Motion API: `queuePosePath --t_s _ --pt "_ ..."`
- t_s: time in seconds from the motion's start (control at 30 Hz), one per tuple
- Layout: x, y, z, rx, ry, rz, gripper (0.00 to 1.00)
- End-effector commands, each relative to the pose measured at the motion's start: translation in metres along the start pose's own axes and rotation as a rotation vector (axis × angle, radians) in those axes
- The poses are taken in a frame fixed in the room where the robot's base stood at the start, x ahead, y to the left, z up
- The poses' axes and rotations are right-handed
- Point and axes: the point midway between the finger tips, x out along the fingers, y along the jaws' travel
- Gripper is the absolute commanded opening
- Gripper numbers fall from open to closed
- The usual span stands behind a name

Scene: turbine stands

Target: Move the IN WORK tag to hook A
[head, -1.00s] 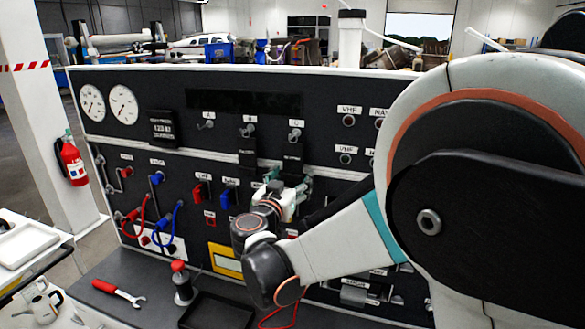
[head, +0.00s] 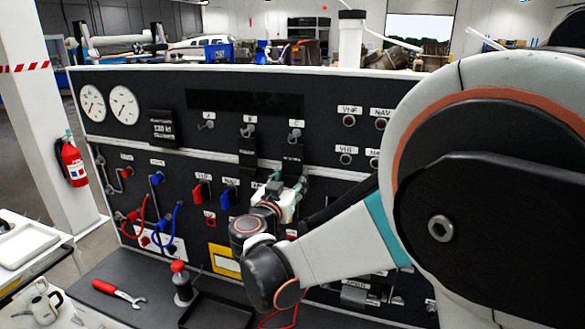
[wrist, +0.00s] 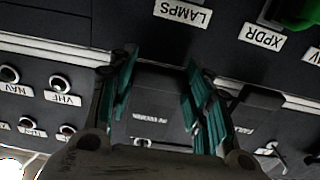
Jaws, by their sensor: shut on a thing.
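In the head view, hook A (head: 205,124) is bare at the left of a row of three hooks. A black tag (head: 248,158) hangs under hook B (head: 248,131). Another black tag (head: 292,158) is at hook C (head: 295,134). My gripper (head: 288,188) is at the lower part of the tag at C. In the upside-down wrist view, its teal fingers (wrist: 160,95) are shut on this tag (wrist: 158,112), one at each side. The neighbouring tag (wrist: 245,112) is to the right there, close to a finger. Lettering on both tags is too small to read surely.
The dark panel (head: 225,80) carries gauges (head: 124,105), a black placard (head: 163,128), switches and cables (head: 172,222). Red and blue levers (head: 228,195) sit left of my gripper. A spanner (head: 118,293) and a black tray (head: 215,312) are on the ledge below.

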Motion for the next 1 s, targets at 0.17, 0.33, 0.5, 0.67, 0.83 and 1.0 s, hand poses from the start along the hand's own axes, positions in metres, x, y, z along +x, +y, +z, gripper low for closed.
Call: queuePosePath --t_s 0.17,0.33,0.5,0.67,0.83,1.0 --pt "-0.004 0.0 0.0 0.0 0.0 0.0 0.02" --pt "-0.007 0.0 0.0 0.0 0.0 0.0 0.02" --pt "-0.007 0.0 0.0 0.0 0.0 0.0 0.02" --pt "-0.012 0.0 0.0 0.0 0.0 -0.001 0.02" --pt "-0.021 0.0 0.0 0.0 0.0 -0.001 0.02" --pt "-0.03 0.0 0.0 0.0 0.0 -0.001 0.02"
